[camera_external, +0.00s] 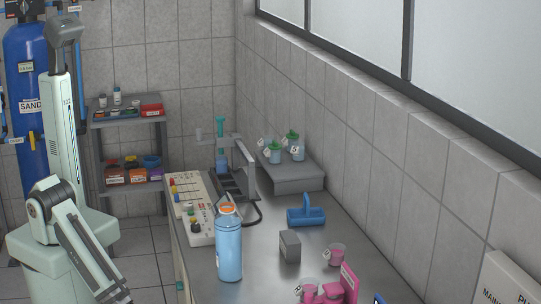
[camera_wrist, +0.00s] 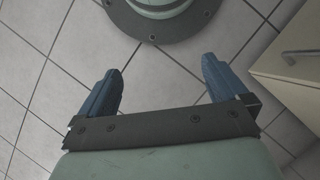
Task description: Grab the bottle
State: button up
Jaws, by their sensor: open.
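A light blue bottle (camera_external: 229,248) with an orange cap stands upright on the metal bench, near its left edge, in the external view. The wrist view does not show it. My gripper (camera_wrist: 158,75) is open and empty in the wrist view, its two blue fingers wide apart above the tiled floor. In the external view my arm hangs down to the left of the bench, apart from the bottle, and its lower end is cut off by the frame.
Behind the bottle lies a control panel (camera_external: 190,205) with knobs. The cabinet (camera_wrist: 291,75) edge shows at right in the wrist view.

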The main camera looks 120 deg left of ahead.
jog(key=w+d+r+t+h, duration=0.1)
jog(key=w+d+r+t, duration=0.3)
jog(key=w, duration=0.7)
jog(key=w+d+r+n+t, duration=0.1)
jog(key=w+d+r, duration=0.5)
jog(key=w, duration=0.5)
jog(key=w+d+r+t+h, duration=0.1)
jog(key=w+d+r+t, duration=0.2)
jog(key=w+r, duration=0.55)
jog(key=w+d+r+t+h, duration=0.1)
jog(key=w+d+r+t, duration=0.1)
jog(key=w+d+r, duration=0.45)
jog(key=w+d+r+t+h, duration=0.1)
jog(key=w+d+r, duration=0.2)
jog(key=w+r, duration=0.6)
notch_tip(320, 180, up, 40)
jog(key=n+g+y, duration=0.2)
jog(key=n+y, duration=0.3)
jog(key=y, duration=0.2)
send_over(231, 215)
jog(key=s+d, duration=0.1)
jog(key=s, duration=0.5)
jog(key=shift+w+d+x, duration=0.1)
jog(key=shift+w+x, duration=0.05)
jog(key=shift+x, duration=1.95)
jog(key=shift+w+d+x, duration=0.15)
jog(key=shift+x, duration=1.95)
jog(key=shift+w+d+x, duration=0.1)
jog(key=shift+w+x, duration=0.05)
jog(key=shift+x, duration=1.95)
